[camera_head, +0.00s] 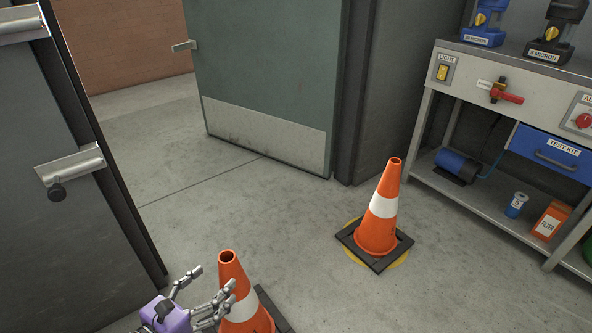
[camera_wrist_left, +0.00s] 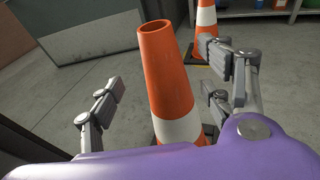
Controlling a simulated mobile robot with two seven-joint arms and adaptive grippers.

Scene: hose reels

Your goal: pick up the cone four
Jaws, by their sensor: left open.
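Two orange cones with white bands and black square bases stand upright on the floor. The near cone (camera_head: 232,272) is at the bottom centre-left of the head view, and it fills the middle of the left wrist view (camera_wrist_left: 165,75). My left gripper (camera_head: 207,293) is open, with its fingers on either side of the near cone in the wrist view (camera_wrist_left: 165,92); contact cannot be told. The far cone (camera_head: 383,207) stands to the right, and its lower part shows at the top of the wrist view (camera_wrist_left: 205,22). I cannot read a number on either cone. My right gripper is out of view.
A grey bench (camera_head: 520,72) with a blue drawer (camera_head: 545,150) and a lower shelf stands at right. A green door (camera_head: 262,75) stands open at the back. A dark door (camera_head: 50,140) is close on the left. Floor between the cones is clear.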

